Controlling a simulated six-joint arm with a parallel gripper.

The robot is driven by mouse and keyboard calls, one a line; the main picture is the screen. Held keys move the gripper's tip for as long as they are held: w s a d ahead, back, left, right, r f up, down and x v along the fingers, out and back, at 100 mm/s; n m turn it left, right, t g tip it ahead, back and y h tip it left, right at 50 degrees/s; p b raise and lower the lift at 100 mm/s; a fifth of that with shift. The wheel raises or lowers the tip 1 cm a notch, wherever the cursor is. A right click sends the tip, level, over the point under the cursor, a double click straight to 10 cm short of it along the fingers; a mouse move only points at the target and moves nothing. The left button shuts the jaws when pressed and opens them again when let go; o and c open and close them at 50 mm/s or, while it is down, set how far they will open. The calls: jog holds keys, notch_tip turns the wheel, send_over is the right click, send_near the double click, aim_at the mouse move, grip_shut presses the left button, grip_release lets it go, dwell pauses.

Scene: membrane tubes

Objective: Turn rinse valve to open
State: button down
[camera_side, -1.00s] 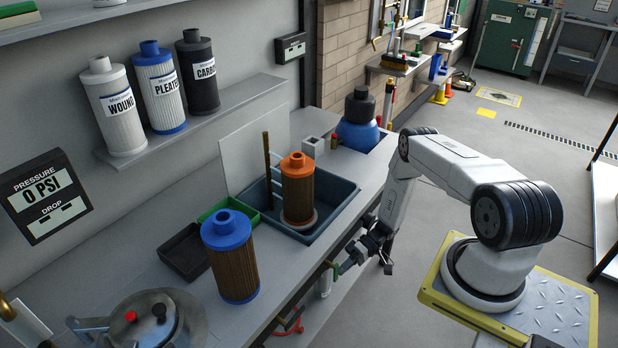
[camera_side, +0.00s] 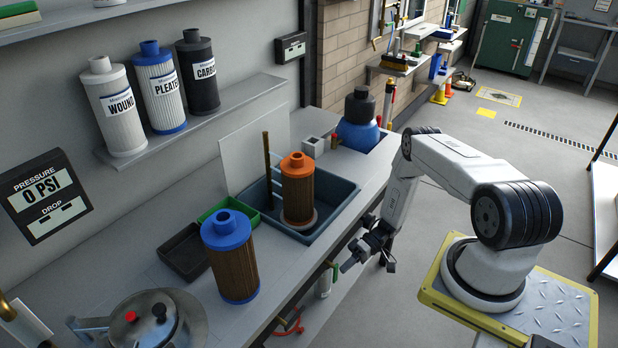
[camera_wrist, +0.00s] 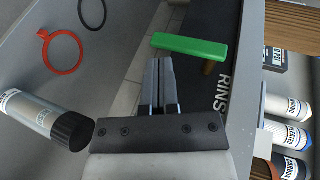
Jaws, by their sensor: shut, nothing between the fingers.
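The rinse valve shows in the wrist view as a green bar handle (camera_wrist: 190,44) beside a dark panel whose visible lettering reads "RINS". The bar lies crosswise in that picture, with a brass stem partly visible under it. My gripper (camera_wrist: 159,62) is shut and empty, its fingertips just below the left half of the handle; I cannot tell whether they touch it. In the side view my gripper (camera_side: 346,266) is in front of the bench's front edge, below the sink. The valve is small and hard to make out there.
On the bench stand a blue-capped filter (camera_side: 231,258), a blue-grey sink (camera_side: 335,205) holding an orange-capped filter (camera_side: 297,190), and a metal pot (camera_side: 150,325). Open floor lies right of the bench.

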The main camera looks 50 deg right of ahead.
jog(key=v, duration=0.6)
jog(key=shift+d, duration=0.2)
jog(key=shift+a+r, duration=0.1)
jog(key=shift+r, duration=0.05)
